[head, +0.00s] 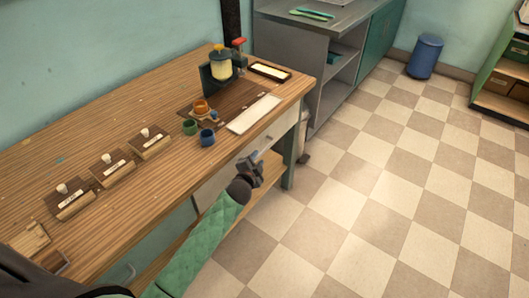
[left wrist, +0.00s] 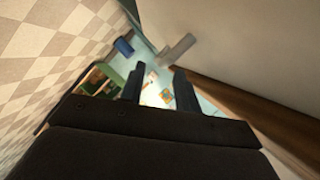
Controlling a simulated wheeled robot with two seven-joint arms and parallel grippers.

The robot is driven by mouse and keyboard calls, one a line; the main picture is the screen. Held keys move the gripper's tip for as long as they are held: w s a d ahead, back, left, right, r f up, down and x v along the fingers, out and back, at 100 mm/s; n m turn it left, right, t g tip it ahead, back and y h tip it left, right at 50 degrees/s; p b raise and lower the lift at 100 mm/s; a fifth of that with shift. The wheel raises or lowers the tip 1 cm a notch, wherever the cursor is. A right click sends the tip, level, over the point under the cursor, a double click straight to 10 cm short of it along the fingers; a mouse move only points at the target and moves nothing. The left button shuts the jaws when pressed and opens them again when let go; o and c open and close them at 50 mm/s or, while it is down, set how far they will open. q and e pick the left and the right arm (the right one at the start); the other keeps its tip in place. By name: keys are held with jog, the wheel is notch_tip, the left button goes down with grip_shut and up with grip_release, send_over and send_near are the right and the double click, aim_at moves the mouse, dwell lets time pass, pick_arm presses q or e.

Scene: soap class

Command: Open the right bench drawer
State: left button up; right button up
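The wooden bench (head: 120,120) runs along the wall in the head view. The pale front of its right drawer (head: 215,184) lies under the right part of the top and looks shut. My left gripper (head: 254,168) is in front of this drawer front and hides part of it. In the left wrist view the two dark fingers (left wrist: 160,88) are apart with nothing between them. The pale drawer face (left wrist: 250,45) fills the right side there. A grey bar (left wrist: 177,48), seemingly the drawer handle, shows beyond the right fingertip; contact cannot be told. My right gripper is not in view.
A bench leg (head: 289,165) is just right of the gripper.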

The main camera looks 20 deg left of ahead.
aim_at(261, 153)
pick_arm(q)
jog(key=shift+p+x, duration=0.35)
jog(key=shift+x, duration=2.4)
jog(key=shift+f, duration=0.1)
grip_shut()
